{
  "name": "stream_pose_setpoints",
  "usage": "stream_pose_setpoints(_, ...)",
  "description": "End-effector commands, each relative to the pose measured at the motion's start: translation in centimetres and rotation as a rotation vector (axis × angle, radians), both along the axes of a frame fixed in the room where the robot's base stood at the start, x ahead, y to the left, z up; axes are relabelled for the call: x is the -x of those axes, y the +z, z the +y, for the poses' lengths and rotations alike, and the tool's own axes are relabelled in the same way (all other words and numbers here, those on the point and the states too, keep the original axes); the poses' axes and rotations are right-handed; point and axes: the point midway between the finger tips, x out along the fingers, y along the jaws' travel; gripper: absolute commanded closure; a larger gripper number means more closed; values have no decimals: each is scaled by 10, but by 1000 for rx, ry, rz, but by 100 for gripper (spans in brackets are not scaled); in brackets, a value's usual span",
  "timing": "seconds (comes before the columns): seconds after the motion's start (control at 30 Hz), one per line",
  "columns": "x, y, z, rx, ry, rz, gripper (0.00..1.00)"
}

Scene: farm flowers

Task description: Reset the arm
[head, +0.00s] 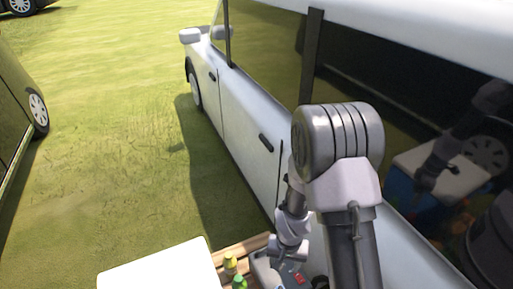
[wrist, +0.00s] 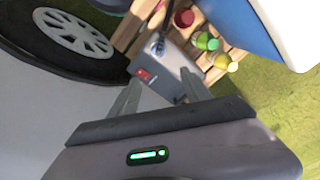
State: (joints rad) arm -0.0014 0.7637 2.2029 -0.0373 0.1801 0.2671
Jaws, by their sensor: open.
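My arm is folded in front of the white car in the head view, with its wrist bent down near the bottom centre. My gripper (wrist: 160,77) shows in the wrist view with its two grey fingers spread apart and nothing held between them. Beyond the fingertips is a grey box with a red switch (wrist: 147,76); whether the fingers touch it I cannot tell. In the head view the fingers are hidden or too small to make out.
The white car (head: 245,110) stands close on the right; its wheel (wrist: 75,33) shows in the wrist view. A wooden slatted rack (head: 243,245) holds several bottles, including a yellow one (head: 230,263) and a green one (head: 239,282). A white panel (head: 160,268) lies left. Open grass (head: 110,130) extends beyond.

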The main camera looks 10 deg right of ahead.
Motion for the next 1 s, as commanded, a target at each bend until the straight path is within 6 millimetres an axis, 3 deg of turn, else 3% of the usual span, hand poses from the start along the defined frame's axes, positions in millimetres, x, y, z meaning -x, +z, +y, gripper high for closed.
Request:
stream_pose_setpoints(0.07, -15, 58, 1, -6, -15, -68, 44)
stream_pose_setpoints(0.17, -12, 153, 4, -27, -42, -162, 44)
stream_pose_setpoints(0.2, -4, 187, 7, -39, -50, -200, 44)
stream_pose_setpoints(0.3, 29, 262, 14, -78, -64, -295, 44)
stream_pose_setpoints(0.4, 70, 313, 23, -120, -68, -380, 44)
stream_pose_setpoints(0.5, 104, 341, 31, -157, -65, -444, 44)
stream_pose_setpoints(0.63, 129, 354, 37, -184, -59, -484, 44)
stream_pose_setpoints(1.0, 132, 356, 38, -189, -58, -490, 44)
